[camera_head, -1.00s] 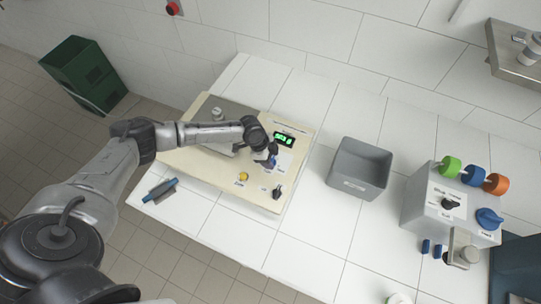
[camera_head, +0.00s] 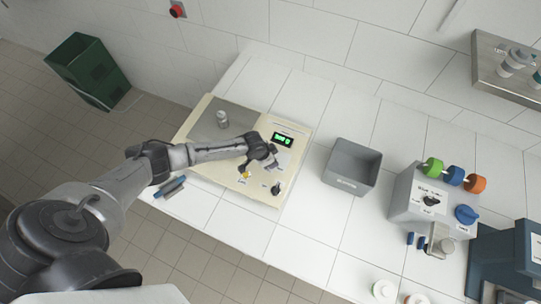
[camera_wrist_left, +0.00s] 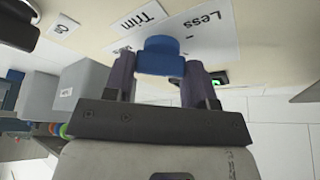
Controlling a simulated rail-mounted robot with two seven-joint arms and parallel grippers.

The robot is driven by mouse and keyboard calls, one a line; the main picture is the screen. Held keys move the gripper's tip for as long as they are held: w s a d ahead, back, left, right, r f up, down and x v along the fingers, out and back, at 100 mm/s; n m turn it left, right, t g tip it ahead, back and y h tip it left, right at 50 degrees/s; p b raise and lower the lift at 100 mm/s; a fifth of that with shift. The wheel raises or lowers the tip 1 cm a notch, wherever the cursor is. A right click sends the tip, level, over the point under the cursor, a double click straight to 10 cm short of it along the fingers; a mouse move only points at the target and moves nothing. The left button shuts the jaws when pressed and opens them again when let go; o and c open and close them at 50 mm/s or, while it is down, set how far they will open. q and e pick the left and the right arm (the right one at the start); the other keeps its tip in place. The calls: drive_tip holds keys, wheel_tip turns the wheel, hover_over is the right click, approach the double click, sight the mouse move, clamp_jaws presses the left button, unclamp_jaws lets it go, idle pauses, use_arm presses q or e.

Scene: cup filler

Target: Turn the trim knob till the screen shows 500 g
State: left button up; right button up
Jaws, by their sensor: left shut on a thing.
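The blue trim knob (camera_wrist_left: 162,57) stands out from the panel in the left wrist view, beside the "Trim" and "Less" labels. My left gripper (camera_wrist_left: 160,68) is shut on it, one finger on each side. In the head view, my left gripper (camera_head: 270,165) is over the right part of the cream filler panel (camera_head: 215,170) and hides the knob. The screen (camera_head: 284,139) shows green characters too small to read for certain. A green-lit bit of it shows behind a finger in the left wrist view (camera_wrist_left: 217,82). My right gripper is not in view.
A yellow button (camera_head: 246,175) and a black switch (camera_head: 276,188) lie close to my left gripper. A metal piece (camera_head: 222,119) stands on the grey plate. A grey bin (camera_head: 351,166) and a grey machine (camera_head: 425,200) stand to the right, with clear table between.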

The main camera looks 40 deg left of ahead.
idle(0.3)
use_arm(q)
drive_tip(key=o, duration=0.9)
drive_tip(key=shift+o, duration=0.2)
drive_tip(key=shift+r, duration=0.1)
drive_tip(key=v, duration=1.3)
drive_tip(key=shift+s+r, duration=0.2)
drive_tip(key=shift+r, duration=0.05)
